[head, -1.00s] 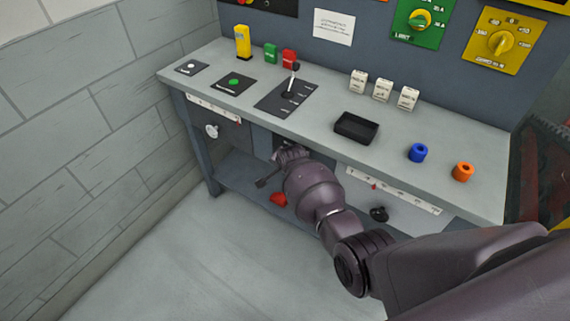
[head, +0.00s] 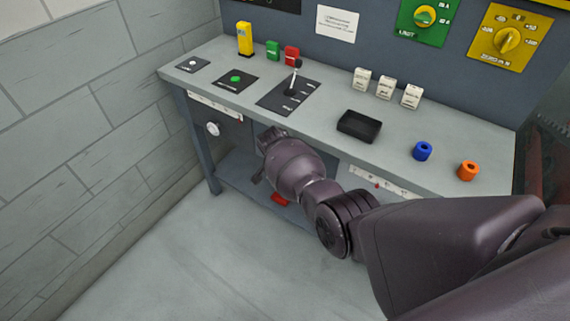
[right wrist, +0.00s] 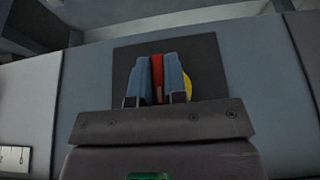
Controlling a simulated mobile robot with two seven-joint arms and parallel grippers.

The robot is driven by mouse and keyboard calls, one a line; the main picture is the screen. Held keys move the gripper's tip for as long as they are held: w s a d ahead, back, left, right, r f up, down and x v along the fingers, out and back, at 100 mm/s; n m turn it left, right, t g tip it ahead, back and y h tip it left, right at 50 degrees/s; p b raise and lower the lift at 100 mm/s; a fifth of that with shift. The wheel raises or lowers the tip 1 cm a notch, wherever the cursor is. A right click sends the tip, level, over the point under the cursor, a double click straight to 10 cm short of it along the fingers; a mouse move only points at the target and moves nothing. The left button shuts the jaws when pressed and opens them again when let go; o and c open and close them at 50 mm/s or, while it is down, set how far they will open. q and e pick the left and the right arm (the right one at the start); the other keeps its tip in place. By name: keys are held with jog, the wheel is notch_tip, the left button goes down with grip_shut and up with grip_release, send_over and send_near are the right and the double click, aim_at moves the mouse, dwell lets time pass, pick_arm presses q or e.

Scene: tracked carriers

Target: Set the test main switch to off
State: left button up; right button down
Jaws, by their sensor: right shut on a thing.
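The switch shows in the right wrist view as a red handle (right wrist: 157,80) in front of a yellow disc (right wrist: 188,86) on a dark square plate (right wrist: 207,58). My right gripper (right wrist: 157,68) is shut on the red handle, one blue finger on each side of it. The handle and fingers point up in that picture. Much of the disc is hidden behind the fingers. In the head view my right wrist is at the bench front, and the switch and fingertips are hidden. My left gripper is not in view.
The grey bench top (head: 420,128) carries a black lever (head: 294,82), a black tray (head: 359,126), white blocks, and blue (head: 422,151) and orange (head: 468,170) rings. A white knob (head: 212,129) is on the bench front. A red thing (head: 279,199) shows below my arm. The floor at left is clear.

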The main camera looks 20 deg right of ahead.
jog(key=c, duration=1.2)
grip_release()
jog(key=shift+o, duration=0.2)
jog(key=shift+r, duration=0.3)
jog(key=p+v, duration=0.4)
jog(key=v, duration=0.6)
jog(key=shift+s, duration=0.1)
